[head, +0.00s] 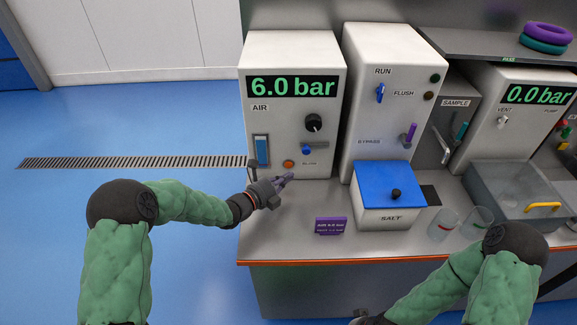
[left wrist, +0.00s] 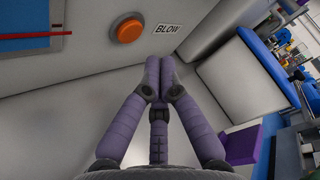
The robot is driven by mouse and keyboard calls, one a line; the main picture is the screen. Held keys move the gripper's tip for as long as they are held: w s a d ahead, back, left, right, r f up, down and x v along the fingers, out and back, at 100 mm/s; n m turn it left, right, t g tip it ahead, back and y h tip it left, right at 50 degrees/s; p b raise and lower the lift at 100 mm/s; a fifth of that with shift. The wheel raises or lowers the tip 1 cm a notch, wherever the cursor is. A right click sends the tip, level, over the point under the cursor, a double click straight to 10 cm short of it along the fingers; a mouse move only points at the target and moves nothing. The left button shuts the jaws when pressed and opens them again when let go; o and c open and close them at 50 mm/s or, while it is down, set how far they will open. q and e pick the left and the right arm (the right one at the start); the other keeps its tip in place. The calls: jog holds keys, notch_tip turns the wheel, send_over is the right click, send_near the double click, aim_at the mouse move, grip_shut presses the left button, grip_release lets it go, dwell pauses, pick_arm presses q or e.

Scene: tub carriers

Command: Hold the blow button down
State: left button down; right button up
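The orange blow button (head: 288,164) is low on the front of the white AIR unit (head: 294,130). In the left wrist view the button (left wrist: 129,29) sits on the panel beside a BLOW label (left wrist: 167,29). My left gripper (head: 290,177) is just below the button in the head view. In the left wrist view its two purple fingers (left wrist: 160,62) meet at the tips with nothing between them. The tips point toward the panel, beside the button, and do not cover it.
A blue-lidded SALT box (head: 386,218), a purple sign (head: 330,226) and two clear glasses (head: 443,225) stand on the counter (head: 290,235). A blue lever (head: 308,150) and a black knob (head: 313,122) are near the button. A clear tub (head: 512,205) stands at right.

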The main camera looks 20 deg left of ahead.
pick_arm(q)
jog(key=shift+w+a+b, duration=0.25)
jog(key=shift+w+b, duration=0.05)
jog(key=shift+w, duration=0.55)
jog(key=shift+f, duration=0.1)
dwell(0.8)
jog(key=shift+w+a+b, duration=0.1)
jog(key=shift+w+b, duration=0.25)
jog(key=shift+b, duration=0.2)
jog(key=shift+w+a+b, duration=0.15)
jog(key=shift+w+b, duration=0.15)
jog(key=shift+w, duration=0.15)
dwell(2.2)
jog(key=shift+s+d+b, duration=0.2)
jog(key=shift+s+b, duration=0.25)
jog(key=shift+s, duration=0.3)
